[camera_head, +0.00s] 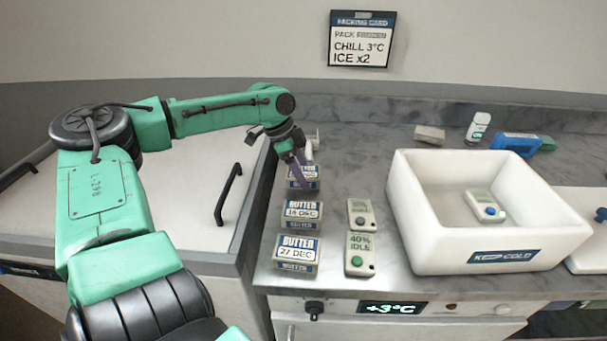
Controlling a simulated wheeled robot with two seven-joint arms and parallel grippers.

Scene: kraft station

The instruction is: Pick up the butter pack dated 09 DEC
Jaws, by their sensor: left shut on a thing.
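Three butter packs stand in a column on the grey marble counter. The front pack (297,254) reads 27 DEC. The middle pack (301,214) has a smaller date that looks like 14 DEC. The back pack (296,183) has its label and date mostly covered by my gripper, so I cannot read it. My left gripper (303,172) reaches down over the back pack and is shut on it. The pack appears still at counter level; I cannot tell whether it is lifted. My right gripper is not in view.
Two pale ice packs with buttons (360,254) (361,214) lie right of the butter. A white KEEP COLD box (430,251) stands further right with a similar pack (485,207) inside. A small bottle (478,128) and a blue object (515,144) stand behind it.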

